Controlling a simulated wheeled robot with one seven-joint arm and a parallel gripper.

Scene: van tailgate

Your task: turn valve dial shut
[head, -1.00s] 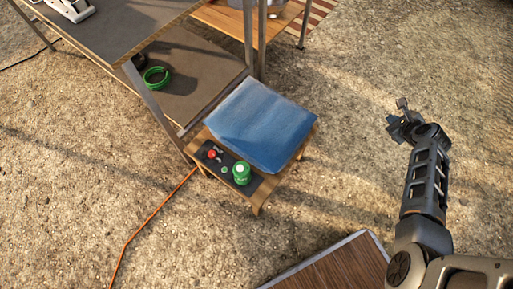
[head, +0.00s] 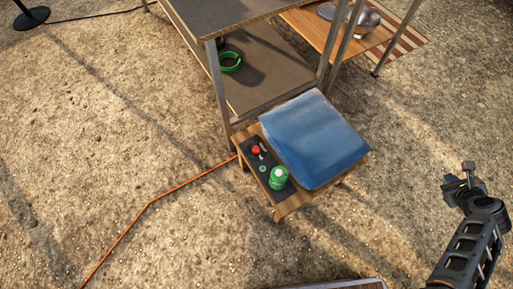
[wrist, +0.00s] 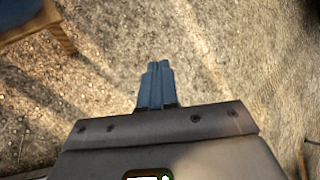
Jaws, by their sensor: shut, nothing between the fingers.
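A dark panel (head: 268,174) lies on the near left edge of a low wooden table. It carries a small red knob (head: 256,149) with a pale lever-like piece beside it, a small green ring (head: 263,169), and a larger green cylinder with a pale top (head: 278,179). I cannot tell for certain which of these is the valve dial. My gripper (head: 467,168) is well to the right of the table, apart from everything. In the wrist view its fingers (wrist: 157,68) are together and empty, above bare gravel.
A blue cushion (head: 313,140) covers most of the low wooden table (head: 292,206). A taller workbench (head: 262,92) stands behind it, with a green coil (head: 230,62) on its lower shelf. An orange cable (head: 165,194) runs over the ground. Open gravel lies between gripper and table.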

